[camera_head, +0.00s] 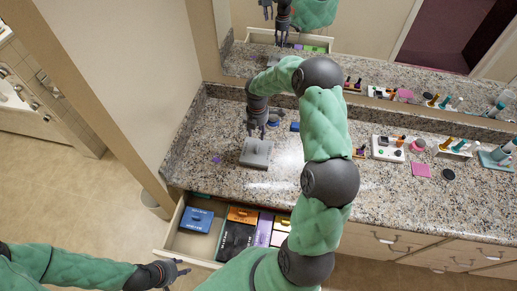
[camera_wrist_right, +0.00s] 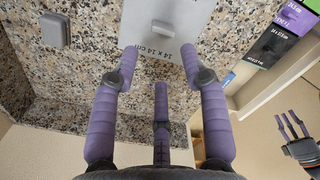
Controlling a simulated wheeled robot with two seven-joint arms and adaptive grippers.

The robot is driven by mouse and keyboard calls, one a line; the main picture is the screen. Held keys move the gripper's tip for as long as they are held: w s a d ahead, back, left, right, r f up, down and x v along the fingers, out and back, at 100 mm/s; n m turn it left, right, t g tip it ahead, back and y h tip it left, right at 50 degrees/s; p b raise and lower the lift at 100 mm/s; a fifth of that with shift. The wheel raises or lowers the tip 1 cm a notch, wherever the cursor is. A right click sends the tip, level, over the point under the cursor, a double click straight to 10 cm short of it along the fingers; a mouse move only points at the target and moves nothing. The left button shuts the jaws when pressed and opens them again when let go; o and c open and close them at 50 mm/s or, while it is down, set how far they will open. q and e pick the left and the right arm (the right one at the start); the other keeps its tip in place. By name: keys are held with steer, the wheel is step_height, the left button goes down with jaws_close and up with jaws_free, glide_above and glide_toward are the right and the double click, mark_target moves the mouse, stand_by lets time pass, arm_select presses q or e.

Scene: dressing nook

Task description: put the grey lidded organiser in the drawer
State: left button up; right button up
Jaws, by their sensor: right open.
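The grey lidded organiser (camera_head: 256,155) sits on the granite counter, left of my raised right arm. In the right wrist view the organiser (camera_wrist_right: 150,20) shows a small knob and "14 x 14 cm" lettering. My right gripper (camera_head: 257,130) is open just above its back edge; in the wrist view its fingers (camera_wrist_right: 160,65) are spread at the organiser's near side, with nothing between them. The drawer (camera_head: 185,243) below the counter is open. My left gripper (camera_head: 180,271) is open and empty in front of the drawer, and also shows in the wrist view (camera_wrist_right: 290,122).
The drawer holds a blue box (camera_head: 197,220), a black box (camera_head: 234,241), an orange box (camera_head: 242,215) and purple ones (camera_head: 264,229). A white tray (camera_head: 388,149) and cosmetics stand at the right. A mirror borders the counter.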

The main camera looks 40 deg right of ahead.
mark_target(257, 147)
steer(key=f+n, duration=0.3)
steer(key=n, duration=0.1)
steer(key=f+n+p, duration=0.1)
steer(key=f+n, duration=0.2)
steer(key=n, duration=0.1)
steer(key=shift+a+f, duration=0.1)
steer(key=shift+a, duration=0.1)
step_height(257, 147, down, 5)
steer(key=shift+w+a+f, duration=0.1)
steer(key=shift+a, duration=0.05)
arm_select(q)
steer(key=shift+d+r, duration=0.55)
steer(key=shift+r, duration=0.1)
arm_select(e)
jaws_close()
